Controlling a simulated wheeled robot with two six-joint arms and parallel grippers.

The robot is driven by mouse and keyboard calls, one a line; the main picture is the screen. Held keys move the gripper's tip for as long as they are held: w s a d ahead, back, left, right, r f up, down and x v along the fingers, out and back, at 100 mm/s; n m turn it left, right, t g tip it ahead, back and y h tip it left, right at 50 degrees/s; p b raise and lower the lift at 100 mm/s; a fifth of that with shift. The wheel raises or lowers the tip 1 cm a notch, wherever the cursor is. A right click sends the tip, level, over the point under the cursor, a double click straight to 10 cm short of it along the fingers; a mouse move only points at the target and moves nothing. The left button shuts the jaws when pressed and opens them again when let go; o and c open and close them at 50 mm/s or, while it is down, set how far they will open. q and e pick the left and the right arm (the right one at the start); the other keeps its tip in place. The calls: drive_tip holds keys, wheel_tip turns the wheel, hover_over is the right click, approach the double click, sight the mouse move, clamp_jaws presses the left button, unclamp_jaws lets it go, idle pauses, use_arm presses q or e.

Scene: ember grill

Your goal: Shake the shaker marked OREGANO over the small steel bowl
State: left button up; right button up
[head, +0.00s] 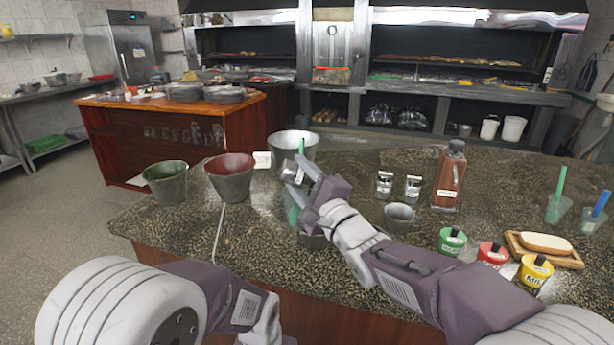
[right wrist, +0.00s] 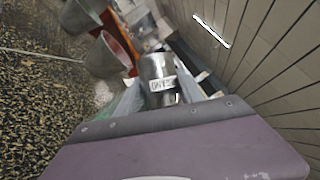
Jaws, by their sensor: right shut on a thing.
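My right gripper (head: 302,180) is shut on a steel shaker (head: 289,171), held in the air above the counter. In the right wrist view the shaker (right wrist: 158,72) sits between the fingers. Its white label is upside down and only partly readable; the letters fit the end of OREGANO. Another small steel cup-like vessel (head: 399,216) stands right of my forearm. Two more labelled shakers (head: 384,184) (head: 412,188) stand upright behind it. My left arm shows at lower left, its gripper out of view.
Green (head: 166,182), red (head: 230,177) and pale (head: 293,146) lined buckets stand at the left and back. A sauce bottle (head: 449,176), several coloured tubs and a wooden board (head: 560,258) are at right.

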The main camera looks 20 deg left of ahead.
wheel_tip(320, 180, down, 8)
drive_tip(key=b, duration=0.7)
drive_tip(key=shift+w+a+r, duration=0.1)
wheel_tip(320, 180, up, 5)
drive_tip(key=p, duration=0.4)
drive_tip(key=shift+p, duration=0.4)
drive_tip(key=shift+r, duration=0.15)
drive_tip(key=shift+f, duration=0.2)
